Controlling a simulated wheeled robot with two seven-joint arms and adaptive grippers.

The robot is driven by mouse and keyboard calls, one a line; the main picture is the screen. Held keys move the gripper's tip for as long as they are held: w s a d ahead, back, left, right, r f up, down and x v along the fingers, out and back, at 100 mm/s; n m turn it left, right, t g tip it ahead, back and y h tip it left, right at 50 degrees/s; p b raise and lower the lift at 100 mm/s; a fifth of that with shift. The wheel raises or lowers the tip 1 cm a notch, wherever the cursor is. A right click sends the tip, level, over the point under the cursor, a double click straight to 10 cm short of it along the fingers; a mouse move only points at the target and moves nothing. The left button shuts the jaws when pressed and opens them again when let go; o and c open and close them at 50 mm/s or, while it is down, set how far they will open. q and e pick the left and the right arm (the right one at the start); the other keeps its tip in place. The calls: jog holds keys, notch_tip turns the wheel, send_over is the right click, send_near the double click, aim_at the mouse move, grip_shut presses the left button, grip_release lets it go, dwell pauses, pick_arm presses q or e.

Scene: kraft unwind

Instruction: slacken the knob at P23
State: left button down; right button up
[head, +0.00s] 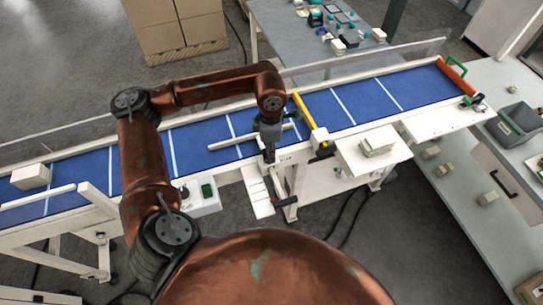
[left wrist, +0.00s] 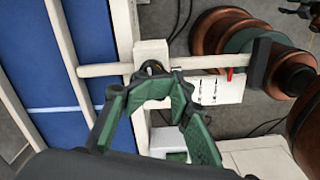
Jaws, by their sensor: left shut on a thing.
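My left gripper (head: 268,148) is over the near edge of the blue conveyor, at the guide-rail clamp. In the left wrist view its green fingers (left wrist: 158,84) are shut around a small dark knob (left wrist: 152,68), of which only a part shows between the fingertips. The knob sits on a white clamp block (left wrist: 151,50) that carries a pale guide rail (left wrist: 105,70). The rail (head: 232,141) also shows in the head view, lying over the belt. I cannot read a P23 mark. My right gripper is not in view.
The blue belt (head: 345,106) runs across the view, with a yellow bar (head: 304,111) over it right of my gripper. A pale box (head: 31,176) lies on the belt at left. A control box (head: 200,196) with a green display stands near the belt's front edge.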

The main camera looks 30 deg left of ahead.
pick_arm(q)
jog(key=n, duration=0.2)
jog(key=n+b, duration=0.1)
jog(key=n, duration=0.1)
jog(key=w+a+n+b, duration=0.1)
jog(key=shift+n, duration=0.4)
jog(key=shift+f+n+b, duration=0.1)
jog(key=shift+n+b, duration=0.6)
jog(key=shift+n, duration=0.7)
jog(key=shift+a, duration=0.1)
jog(key=shift+s+f+n, duration=0.15)
jog(key=shift+n, duration=0.15)
jog(key=c, duration=2.2)
grip_release()
jog(key=o, duration=0.3)
jog(key=shift+a+f, duration=0.1)
jog(key=shift+a, duration=0.2)
jog(key=o, duration=0.6)
jog(key=shift+d, duration=0.25)
jog(key=shift+r, duration=0.2)
